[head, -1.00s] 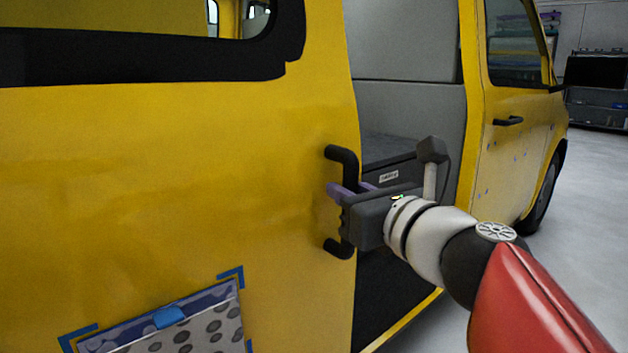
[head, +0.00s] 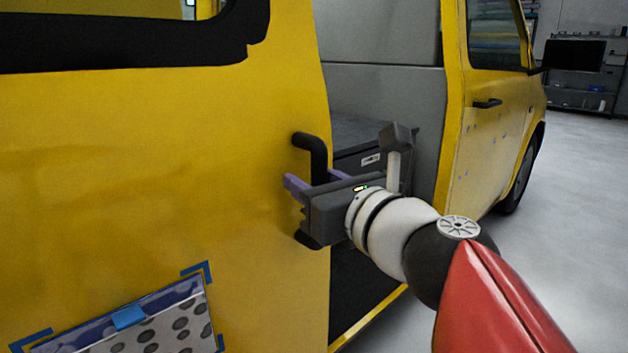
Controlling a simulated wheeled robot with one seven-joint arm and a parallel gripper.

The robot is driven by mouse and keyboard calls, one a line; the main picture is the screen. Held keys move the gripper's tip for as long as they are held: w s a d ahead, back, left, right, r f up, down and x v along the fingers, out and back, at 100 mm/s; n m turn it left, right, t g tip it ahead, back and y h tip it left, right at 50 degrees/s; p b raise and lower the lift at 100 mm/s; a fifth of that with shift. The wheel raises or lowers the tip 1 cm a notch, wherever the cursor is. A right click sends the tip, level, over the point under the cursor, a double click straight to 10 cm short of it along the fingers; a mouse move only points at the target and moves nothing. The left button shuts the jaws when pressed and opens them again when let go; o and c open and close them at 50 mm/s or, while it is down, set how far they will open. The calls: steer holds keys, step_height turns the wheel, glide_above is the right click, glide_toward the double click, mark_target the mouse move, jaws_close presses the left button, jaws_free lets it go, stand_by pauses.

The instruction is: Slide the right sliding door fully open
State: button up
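The yellow sliding door (head: 190,140) fills the left of the head view. It stands partly open, with a gap to its right showing the van's grey interior. A black bar handle (head: 318,152) is upright near the door's right edge. My gripper (head: 318,182) is at the handle, its purple fingers on either side of the bar and appearing to close on it. The gripper body hides the middle of the handle; its lower end shows below.
The yellow front door (head: 490,150) with its own black handle is right of the opening. A blue-cornered patterned panel (head: 150,320) is low on the sliding door. Grey floor (head: 570,200) is clear at the right. A shelf unit (head: 580,75) stands at the back.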

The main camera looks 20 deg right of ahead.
steer(key=shift+d, duration=0.1)
steer(key=shift+s, duration=0.35)
steer(key=v, duration=0.7)
steer(key=shift+p, duration=0.4)
steer(key=shift+s, duration=0.1)
step_height(320, 180, down, 25)
steer(key=s+a+n+g+h, duration=0.1)
steer(key=n+g, duration=0.5)
steer(key=n, duration=1)
steer(key=s+a+n+g+h, duration=0.1)
steer(key=n+g, duration=0.5)
steer(key=n, duration=1.1)
steer(key=shift+a+n+h, duration=0.3)
steer(key=shift+a+h, duration=0.1)
steer(key=shift+h, duration=0.5)
